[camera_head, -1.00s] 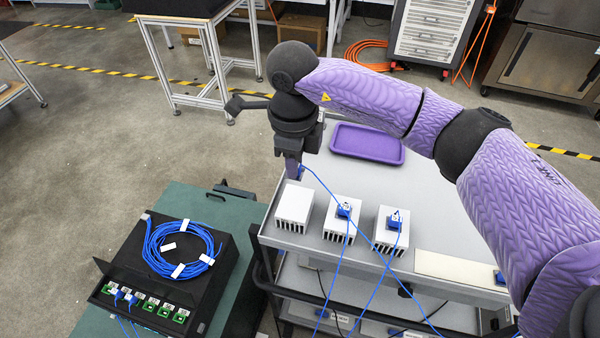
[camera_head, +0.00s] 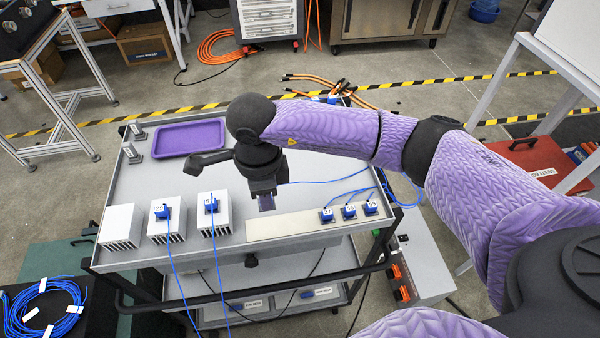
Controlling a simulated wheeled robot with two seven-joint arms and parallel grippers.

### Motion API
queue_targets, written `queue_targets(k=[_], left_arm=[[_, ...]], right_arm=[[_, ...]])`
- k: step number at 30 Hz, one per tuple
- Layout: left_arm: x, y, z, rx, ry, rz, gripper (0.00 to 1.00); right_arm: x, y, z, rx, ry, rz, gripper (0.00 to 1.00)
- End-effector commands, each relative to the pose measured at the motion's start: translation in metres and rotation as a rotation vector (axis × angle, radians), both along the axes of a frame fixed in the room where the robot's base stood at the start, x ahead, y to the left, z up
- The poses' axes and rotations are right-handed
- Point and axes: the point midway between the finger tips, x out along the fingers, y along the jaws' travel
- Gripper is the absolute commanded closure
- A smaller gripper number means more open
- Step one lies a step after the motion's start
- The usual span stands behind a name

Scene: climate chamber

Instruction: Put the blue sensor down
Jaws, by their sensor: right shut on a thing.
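My right gripper (camera_head: 266,204) points down above the back edge of the cream strip (camera_head: 280,226) on the grey cart top. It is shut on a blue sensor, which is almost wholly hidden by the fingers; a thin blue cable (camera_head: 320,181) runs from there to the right. Blue sensors sit on the middle heat sink (camera_head: 165,230) and the right heat sink (camera_head: 222,219). The left heat sink (camera_head: 120,227) has a bare top. Three more blue sensors (camera_head: 327,215) (camera_head: 348,211) (camera_head: 371,207) stand in a row at the strip's right end. My left gripper is out of view.
A purple tray (camera_head: 189,139) lies at the cart's back left. Blue cables hang over the cart's front edge. A coil of blue cable (camera_head: 42,308) is at the lower left.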

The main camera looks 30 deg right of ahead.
Motion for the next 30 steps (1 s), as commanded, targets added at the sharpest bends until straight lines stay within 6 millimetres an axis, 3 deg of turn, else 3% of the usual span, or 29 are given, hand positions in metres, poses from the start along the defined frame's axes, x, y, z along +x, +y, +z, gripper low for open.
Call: queue_targets(k=[3,12,23,24,28,30], left_arm=[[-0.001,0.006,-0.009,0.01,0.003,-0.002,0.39],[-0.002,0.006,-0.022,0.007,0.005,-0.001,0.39],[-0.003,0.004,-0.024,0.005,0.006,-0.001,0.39],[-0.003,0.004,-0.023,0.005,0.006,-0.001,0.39],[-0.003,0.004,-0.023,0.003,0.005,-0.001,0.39],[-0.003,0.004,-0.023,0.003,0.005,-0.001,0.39]], right_arm=[[-0.001,0.0,-0.034,-0.002,0.006,-0.003,1.0],[-0.001,0.0,-0.084,-0.001,0.005,-0.002,1.0],[0.0,0.0,-0.09,-0.001,0.0,-0.002,1.0],[0.0,0.0,-0.089,-0.001,0.0,-0.002,0.7],[0.0,0.0,-0.088,-0.001,0.0,-0.002,0.43],[0.0,0.0,-0.088,-0.001,0.0,-0.002,0.43]])
